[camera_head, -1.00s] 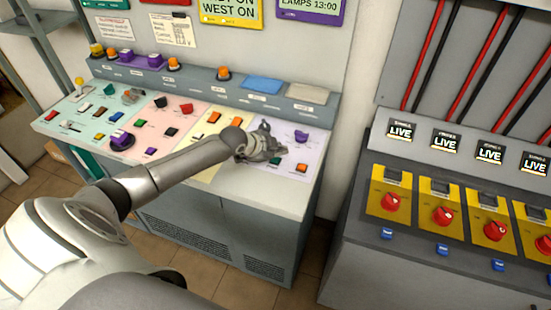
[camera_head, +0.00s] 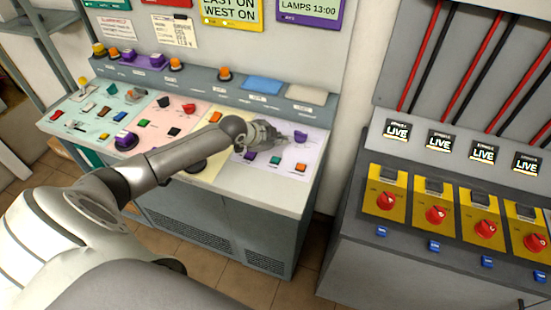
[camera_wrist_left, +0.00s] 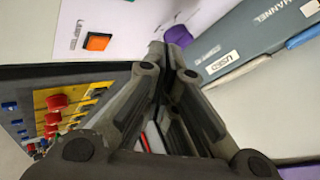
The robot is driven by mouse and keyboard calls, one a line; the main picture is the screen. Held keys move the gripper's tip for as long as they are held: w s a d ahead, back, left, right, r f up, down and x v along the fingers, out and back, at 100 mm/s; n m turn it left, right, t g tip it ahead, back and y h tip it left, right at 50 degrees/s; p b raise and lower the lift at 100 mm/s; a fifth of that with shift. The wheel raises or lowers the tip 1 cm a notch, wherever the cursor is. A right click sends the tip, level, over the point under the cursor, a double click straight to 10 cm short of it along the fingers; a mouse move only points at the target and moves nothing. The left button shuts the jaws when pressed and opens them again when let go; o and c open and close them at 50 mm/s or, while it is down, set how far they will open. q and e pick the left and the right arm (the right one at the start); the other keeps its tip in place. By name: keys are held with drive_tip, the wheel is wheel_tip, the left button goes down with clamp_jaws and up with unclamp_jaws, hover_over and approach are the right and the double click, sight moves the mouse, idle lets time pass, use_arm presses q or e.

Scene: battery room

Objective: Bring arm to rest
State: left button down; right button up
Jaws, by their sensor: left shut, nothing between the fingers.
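My left arm comes in from the left in the head view. It reaches across the control desk (camera_head: 240,188). My left gripper (camera_head: 284,137) is over the pale purple panel at the desk's right end, close to a purple knob (camera_head: 300,137). In the left wrist view the gripper's fingers (camera_wrist_left: 178,38) come together at the tips with nothing between them. I cannot tell whether the fingertips touch the panel. My right gripper is not in view.
A second cabinet with yellow switch plates and red knobs (camera_head: 387,201) stands to the right, with black LIVE signs (camera_head: 396,131) above. Small buttons and switches cover the desk, such as an orange button (camera_wrist_left: 97,41). Floor (camera_head: 205,270) shows in front of the desk.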

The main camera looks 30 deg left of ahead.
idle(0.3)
